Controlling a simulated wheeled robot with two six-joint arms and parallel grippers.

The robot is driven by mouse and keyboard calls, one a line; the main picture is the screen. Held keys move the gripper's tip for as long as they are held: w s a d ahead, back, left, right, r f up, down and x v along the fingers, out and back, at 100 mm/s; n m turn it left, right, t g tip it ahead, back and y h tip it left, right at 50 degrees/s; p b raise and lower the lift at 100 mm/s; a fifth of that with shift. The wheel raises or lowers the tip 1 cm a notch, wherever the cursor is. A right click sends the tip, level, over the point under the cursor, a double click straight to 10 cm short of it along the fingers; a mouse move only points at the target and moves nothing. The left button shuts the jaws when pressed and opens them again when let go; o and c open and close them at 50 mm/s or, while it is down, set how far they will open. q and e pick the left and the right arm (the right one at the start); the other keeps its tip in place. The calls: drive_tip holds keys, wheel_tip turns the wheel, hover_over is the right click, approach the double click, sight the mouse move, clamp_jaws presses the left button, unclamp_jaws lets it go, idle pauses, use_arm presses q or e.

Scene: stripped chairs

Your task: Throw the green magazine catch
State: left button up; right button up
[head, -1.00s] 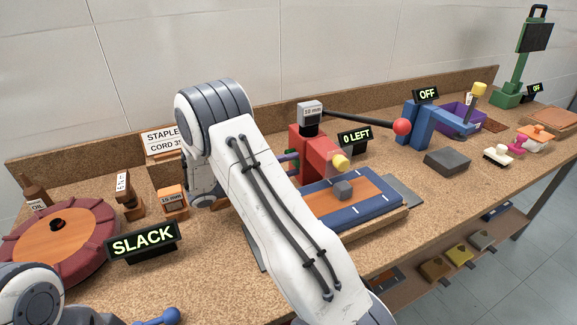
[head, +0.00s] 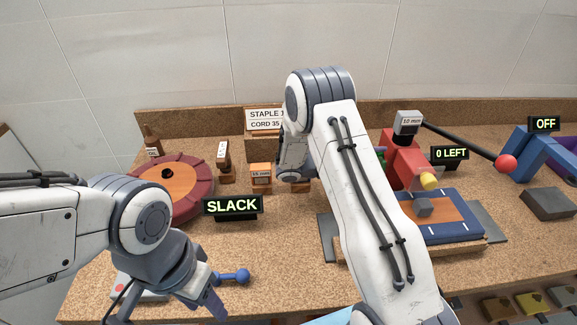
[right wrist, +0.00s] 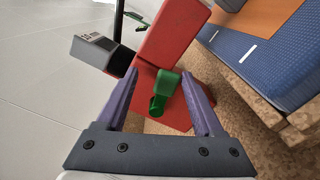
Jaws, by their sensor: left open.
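The red stapling press (head: 402,160) stands on the bench, with a "10 mm" block (head: 408,123) on top. Its green magazine catch (right wrist: 164,91) shows in the right wrist view, low on the red body. My right gripper (right wrist: 160,76) is open, with purple fingers on either side of the catch; I cannot tell whether either touches it. In the head view my right arm hides those fingers and most of the catch. My left gripper (head: 210,300) is open at the lower left, over the bench's front area, away from the press.
A "0 LEFT" sign (head: 450,156) stands beside the press. A black lever with a red ball (head: 506,162) reaches right. A blue padded bed (head: 462,231) lies in front. A "SLACK" sign (head: 232,206), a round red turntable (head: 202,189) and a blue-knobbed lever (head: 238,276) are leftward.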

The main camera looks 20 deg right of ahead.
drive_tip(key=r+n+p, duration=0.1)
drive_tip(key=w+r+n+p, duration=0.1)
drive_tip(key=n+p, duration=0.2)
drive_tip(key=p, duration=0.1)
drive_tip(key=shift+w+d+r+n, duration=0.2)
drive_tip(key=shift+w+r+n, duration=0.1)
drive_tip(key=shift+r, duration=0.1)
drive_tip(key=w+n+p, duration=0.1)
drive_tip(key=n, duration=0.1)
drive_tip(key=n+p, duration=0.2)
drive_tip(key=w+r+n+p, duration=0.1)
drive_tip(key=n+p, duration=0.1)
drive_tip(key=shift+w+d, duration=0.3)
drive_tip(key=b+v, duration=0.4)
drive_tip(key=v, duration=0.7)
drive_tip(key=s+a+r+m+t+y, duration=0.1)
drive_tip(key=s+a+r+y, duration=0.1)
drive_tip(key=s+a+y, duration=0.2)
drive_tip(key=s+a+r+m+t+y+p, duration=0.1)
drive_tip(key=s+a+r+y, duration=0.1)
drive_tip(key=s+a, duration=0.6)
drive_tip(key=s+a+r+m+y, duration=0.1)
drive_tip(key=s+a+r+y, duration=0.2)
drive_tip(key=s+a+y, duration=0.2)
drive_tip(key=shift+s+a+t+y, duration=0.3)
drive_tip(key=shift+s+a+t, duration=0.1)
drive_tip(key=shift+s, duration=0.05)
drive_tip(key=shift+r, duration=0.1)
